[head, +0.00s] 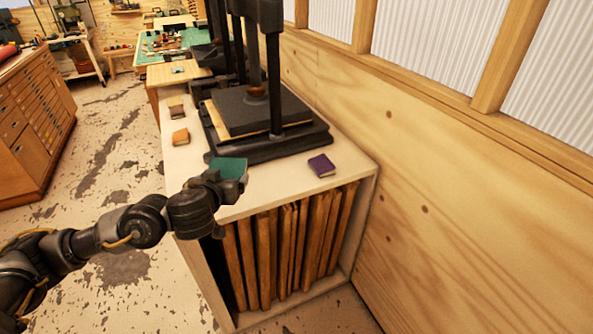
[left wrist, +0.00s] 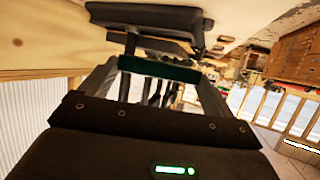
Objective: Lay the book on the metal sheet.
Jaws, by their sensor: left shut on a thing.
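A green book (head: 232,166) is between the fingers of my left gripper (head: 226,177), over or on the pale cabinet top near its front edge; I cannot tell if it touches the top. In the left wrist view the green book (left wrist: 160,69) lies across between both fingers. A dark book press (head: 265,130) stands just behind it, with a flat dark plate on a light board. I cannot tell for sure which part is the metal sheet. My right gripper is not in view.
The press posts rise behind. A wooden wall (head: 440,180) bounds the right side. Boards (head: 290,245) stand upright in the cabinet below.

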